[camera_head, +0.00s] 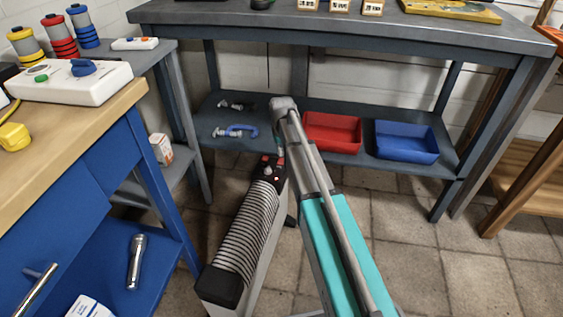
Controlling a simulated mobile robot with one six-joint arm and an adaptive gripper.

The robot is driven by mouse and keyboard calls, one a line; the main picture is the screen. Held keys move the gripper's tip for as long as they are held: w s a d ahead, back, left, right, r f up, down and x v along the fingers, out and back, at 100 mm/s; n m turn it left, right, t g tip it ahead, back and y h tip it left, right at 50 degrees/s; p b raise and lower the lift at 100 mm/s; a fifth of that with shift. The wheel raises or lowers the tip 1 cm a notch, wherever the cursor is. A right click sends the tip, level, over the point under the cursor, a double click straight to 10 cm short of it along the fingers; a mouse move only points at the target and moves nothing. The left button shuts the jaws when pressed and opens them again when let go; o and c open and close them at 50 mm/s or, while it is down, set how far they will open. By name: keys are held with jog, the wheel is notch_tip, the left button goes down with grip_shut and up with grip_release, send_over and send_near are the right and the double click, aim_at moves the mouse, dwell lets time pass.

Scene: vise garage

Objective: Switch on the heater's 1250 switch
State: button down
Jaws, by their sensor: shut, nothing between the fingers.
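The heater (245,235) is a pale body with a ribbed grey top and dark ends, standing on the floor. Its dark control panel (266,174) is at the far end, with small red parts and a bright red spot. Which switch is the 1250 one, and its position, are too small to read. My arm reaches along the heater's right side and bends down at its far end. My gripper (280,147) shows only as a small, partly hidden part just above the panel's far right edge. It is shut and empty; contact with a switch cannot be made out.
A grey workbench (340,37) stands behind, its lower shelf holding a red bin (332,131), a blue bin (405,141) and clamps (235,131). A wooden-topped blue bench (60,150) stands at the left. Tiled floor is open to the right.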

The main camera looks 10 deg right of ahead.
aim_at(282, 159)
jog(key=shift+f+b, duration=1.05)
jog(key=shift+f, duration=0.05)
dwell(0.9)
jog(key=shift+r, duration=0.1)
jog(key=shift+r+p, duration=3.45)
jog(key=shift+p, duration=0.15)
jog(key=shift+s, duration=0.1)
jog(key=s+r+m+p, duration=0.1)
jog(key=s+r+p, duration=0.2)
jog(key=s, duration=1)
jog(key=s+r+p, duration=0.3)
jog(key=s, duration=1)
notch_tip(282, 159, up, 38)
jog(key=w+p, duration=0.1)
jog(key=p, duration=3.6)
jog(key=shift+f+p, duration=0.15)
jog(key=shift+p, duration=0.2)
jog(key=shift+d, duration=0.1)
